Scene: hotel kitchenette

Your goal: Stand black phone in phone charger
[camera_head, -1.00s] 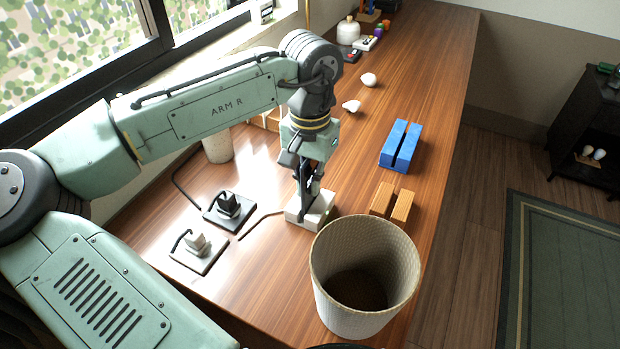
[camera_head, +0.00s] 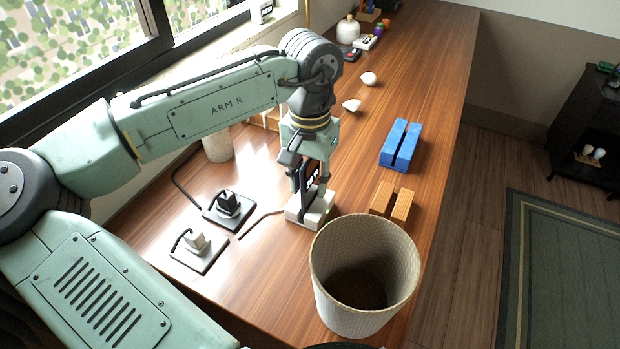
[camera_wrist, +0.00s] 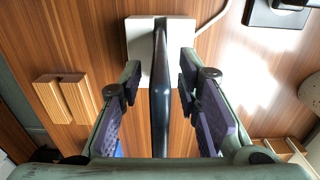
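The black phone (camera_wrist: 160,95) stands edge-on in the wrist view, its lower end at the white phone charger (camera_wrist: 140,48). In the head view the phone (camera_head: 312,172) is upright in the charger (camera_head: 318,217), partly hidden by the fingers. My gripper (camera_wrist: 160,88) is open around the phone, one finger on each side with a visible gap. In the head view my gripper (camera_head: 309,183) is just above the charger.
A woven bin (camera_head: 335,270) stands close in front of the charger. Wooden blocks (camera_head: 401,206) and a blue slotted holder (camera_head: 394,145) are to the right. A black plug plate (camera_head: 213,217) and a white one (camera_head: 186,257) lie left, with a cable beside the charger.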

